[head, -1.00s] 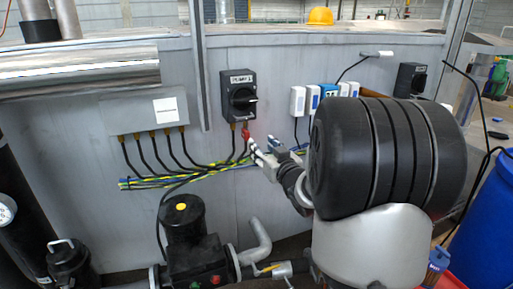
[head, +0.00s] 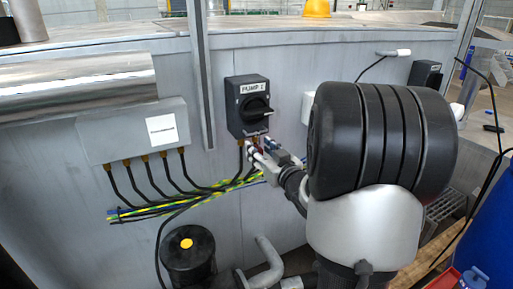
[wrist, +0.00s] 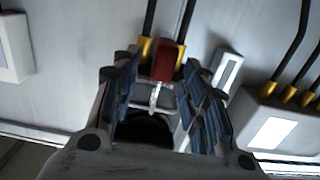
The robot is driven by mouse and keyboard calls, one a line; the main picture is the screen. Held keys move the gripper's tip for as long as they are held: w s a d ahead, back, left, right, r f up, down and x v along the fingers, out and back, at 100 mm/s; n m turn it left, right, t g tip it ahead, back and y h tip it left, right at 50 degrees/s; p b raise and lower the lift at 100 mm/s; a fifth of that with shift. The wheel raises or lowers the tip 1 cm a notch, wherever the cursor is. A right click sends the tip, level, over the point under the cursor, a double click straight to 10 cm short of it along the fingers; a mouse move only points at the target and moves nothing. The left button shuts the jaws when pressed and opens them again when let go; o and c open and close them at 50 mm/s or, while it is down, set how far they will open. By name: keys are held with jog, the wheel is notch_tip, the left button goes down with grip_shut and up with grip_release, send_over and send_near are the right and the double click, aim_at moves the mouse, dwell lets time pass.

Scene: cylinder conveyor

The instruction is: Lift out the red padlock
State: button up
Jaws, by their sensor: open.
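The red padlock (wrist: 168,62) shows in the wrist view between the two blue-padded fingers of my gripper (wrist: 160,75), near their tips. Its pale metal shackle points down toward the palm in that view. The fingers are apart, with gaps beside the padlock. In the head view my gripper (head: 264,155) is just below the black pump switch (head: 247,106), which has a rotary knob and a label plate. The padlock is mostly hidden there behind the fingers. How the shackle sits in the switch cannot be told.
Black cables with brass glands run below the switch and join a cable bundle (head: 190,202). A grey junction box (head: 137,133) is to the left. A white unit (head: 307,107) is partly hidden by my arm. A blue drum (head: 490,235) stands at the right.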

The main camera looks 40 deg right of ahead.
jog(key=shift+w, duration=0.25)
jog(key=shift+s, duration=0.1)
grip_shut()
dwell(0.8)
